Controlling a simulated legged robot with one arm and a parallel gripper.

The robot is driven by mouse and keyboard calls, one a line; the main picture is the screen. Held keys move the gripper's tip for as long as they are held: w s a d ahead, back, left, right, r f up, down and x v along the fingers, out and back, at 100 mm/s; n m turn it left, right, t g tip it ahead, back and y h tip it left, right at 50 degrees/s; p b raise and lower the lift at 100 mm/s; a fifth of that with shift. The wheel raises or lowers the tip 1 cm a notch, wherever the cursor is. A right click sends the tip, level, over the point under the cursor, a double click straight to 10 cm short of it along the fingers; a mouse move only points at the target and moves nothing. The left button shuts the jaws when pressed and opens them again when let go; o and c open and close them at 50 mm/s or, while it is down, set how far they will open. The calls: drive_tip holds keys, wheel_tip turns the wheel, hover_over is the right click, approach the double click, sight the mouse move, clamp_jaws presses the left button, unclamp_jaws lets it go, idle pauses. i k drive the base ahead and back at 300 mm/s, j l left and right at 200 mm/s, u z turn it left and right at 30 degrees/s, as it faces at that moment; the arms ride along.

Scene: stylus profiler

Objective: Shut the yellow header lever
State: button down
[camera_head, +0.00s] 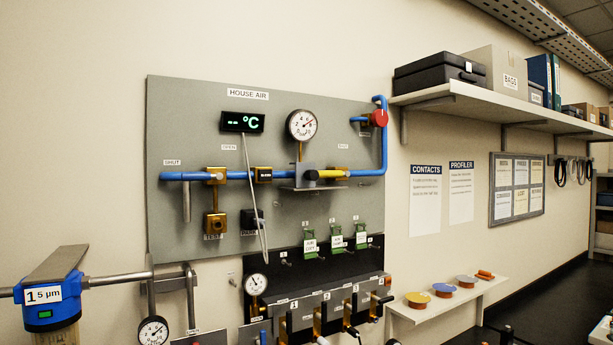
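A yellow lever (330,173) is on the blue header pipe (366,172) of the grey wall panel. It lies roughly level, in line with the pipe, with a dark piece at its left end. A small label that seems to read SHUT (343,146) is above it, and an OPEN label (229,147) is further left. A grey bracket (305,180) sits beside and under the lever's left end. My gripper is not clearly visible in this view.
A round gauge (302,125) and a temperature display (242,122) with a dangling cable are near the lever. A red knob (380,118) is up right. A blue filter head (48,300) stands at lower left. A small shelf (440,304) with spools juts out at lower right.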

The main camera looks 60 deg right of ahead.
sight(323, 174)
drive_tip(key=k+z, duration=0.1)
drive_tip(key=z, duration=2)
